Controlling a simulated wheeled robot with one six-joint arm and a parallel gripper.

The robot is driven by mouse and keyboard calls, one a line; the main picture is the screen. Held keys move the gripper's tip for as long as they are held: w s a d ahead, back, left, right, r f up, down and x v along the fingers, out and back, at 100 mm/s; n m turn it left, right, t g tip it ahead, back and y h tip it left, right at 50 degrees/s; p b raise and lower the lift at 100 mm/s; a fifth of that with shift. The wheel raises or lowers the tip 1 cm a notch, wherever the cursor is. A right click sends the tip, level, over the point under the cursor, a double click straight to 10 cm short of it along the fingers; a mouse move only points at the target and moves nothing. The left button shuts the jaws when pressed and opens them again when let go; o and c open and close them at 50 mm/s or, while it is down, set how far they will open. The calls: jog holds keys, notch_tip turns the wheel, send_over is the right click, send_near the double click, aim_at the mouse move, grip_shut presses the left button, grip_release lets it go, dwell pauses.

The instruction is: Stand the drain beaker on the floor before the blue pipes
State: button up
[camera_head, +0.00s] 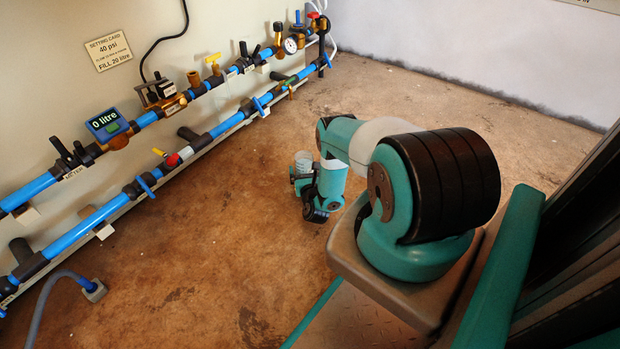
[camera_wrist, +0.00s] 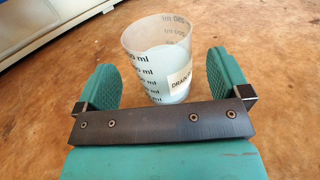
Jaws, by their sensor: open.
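The drain beaker (camera_wrist: 160,62) is a clear, graduated cup with a white "DRAIN" label, standing upright on the brown floor in the wrist view. It looks pale and cloudy inside. My gripper (camera_wrist: 165,85) is open, with one teal finger pad on each side of the beaker and gaps showing between. In the head view the beaker (camera_head: 303,162) shows small beside my gripper (camera_head: 302,182), low over the floor. The blue pipes (camera_head: 90,222) run along the wall at the left in two rows, with bare floor between them and the beaker.
The pipes carry valves, a meter reading "0 litre" (camera_head: 107,124) and a pressure gauge (camera_head: 291,45). A grey hose (camera_head: 48,300) ends in a block on the floor at lower left. The brown floor (camera_head: 215,230) is clear in the middle. A plain wall stands at the back.

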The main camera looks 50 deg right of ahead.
jog(key=p+v, duration=0.4)
jog(key=v, duration=0.3)
jog(key=shift+s+a+r+p, duration=0.1)
jog(key=shift+p, duration=0.25)
jog(key=shift+s+a, duration=0.3)
jog(key=shift+s, duration=0.05)
